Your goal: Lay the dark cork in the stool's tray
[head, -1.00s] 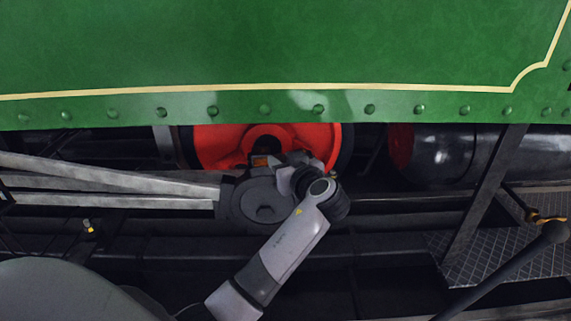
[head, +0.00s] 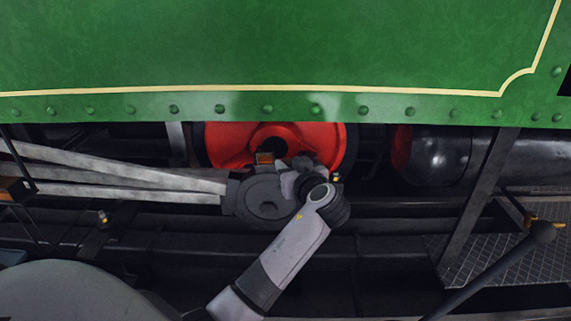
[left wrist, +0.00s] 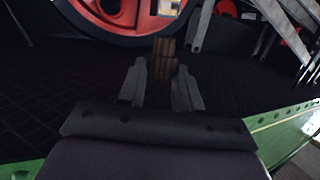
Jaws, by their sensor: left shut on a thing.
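In the left wrist view my left gripper (left wrist: 161,78) is shut on a brown, vertically streaked piece that I take for the dark cork (left wrist: 163,64). The cork stands out beyond the fingertips and appears clear of any surface. In the head view my left arm (head: 285,260) reaches up from below, in front of the red wheel (head: 235,145). The wrist hides most of the hand there, and I cannot make out the fingertips. I cannot clearly identify the stool or its tray. My right gripper is not in view.
The green riveted side panel (head: 270,50) spans the top. Grey rods (head: 120,178) run in from the left. A dark cylinder (head: 440,155) and a chequered metal step (head: 470,255) are at right. A small brown-topped thing (head: 14,189) shows at the left edge.

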